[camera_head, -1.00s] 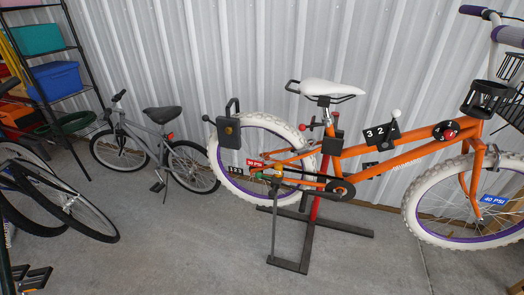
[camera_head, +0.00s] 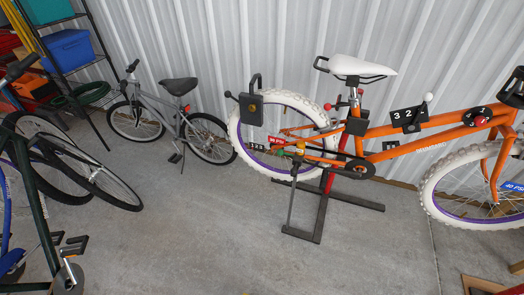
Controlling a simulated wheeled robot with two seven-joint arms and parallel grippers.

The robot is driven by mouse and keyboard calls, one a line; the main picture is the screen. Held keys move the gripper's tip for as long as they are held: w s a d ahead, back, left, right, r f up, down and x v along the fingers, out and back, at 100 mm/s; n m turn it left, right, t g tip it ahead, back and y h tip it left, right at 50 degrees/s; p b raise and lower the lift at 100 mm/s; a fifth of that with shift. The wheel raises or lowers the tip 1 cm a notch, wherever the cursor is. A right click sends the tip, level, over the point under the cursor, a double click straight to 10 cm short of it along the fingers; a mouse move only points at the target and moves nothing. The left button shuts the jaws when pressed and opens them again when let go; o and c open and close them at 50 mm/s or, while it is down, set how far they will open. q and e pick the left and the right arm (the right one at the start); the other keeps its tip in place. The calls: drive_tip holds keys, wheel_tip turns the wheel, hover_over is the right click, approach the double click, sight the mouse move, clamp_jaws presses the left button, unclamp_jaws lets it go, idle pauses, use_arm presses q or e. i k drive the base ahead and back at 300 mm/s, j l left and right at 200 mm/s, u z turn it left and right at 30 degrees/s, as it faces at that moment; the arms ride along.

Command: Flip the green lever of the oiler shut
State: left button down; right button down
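A small green part (camera_head: 297,158), which looks like the oiler's lever, shows by the rear hub of the orange bicycle (camera_head: 420,138). A small yellow-orange part (camera_head: 300,147), perhaps the oiler's body, is just above it. Both are too small to tell how the lever stands. The bicycle's rear wheel has a white tyre (camera_head: 238,135) and is held on a black and red work stand (camera_head: 318,215). Neither of my grippers is in view, so both are away from the oiler in this picture.
A small grey bicycle (camera_head: 165,108) stands by the corrugated wall. Dark bicycles (camera_head: 45,215) crowd the left side. A black shelf rack (camera_head: 92,60) holds a blue bin (camera_head: 68,50). The concrete floor (camera_head: 190,225) in front of the stand is clear; the stand's feet stick out on it.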

sight(280, 152)
drive_tip(key=i+j, duration=0.15)
drive_tip(key=j, duration=0.25)
drive_tip(key=i+j, duration=0.15)
drive_tip(key=j, duration=0.2)
drive_tip(key=i+j, duration=0.1)
drive_tip(key=j, duration=0.3)
drive_tip(key=i+j, duration=0.15)
drive_tip(key=j, duration=0.25)
drive_tip(key=i+j, duration=0.15)
drive_tip(key=j, duration=0.25)
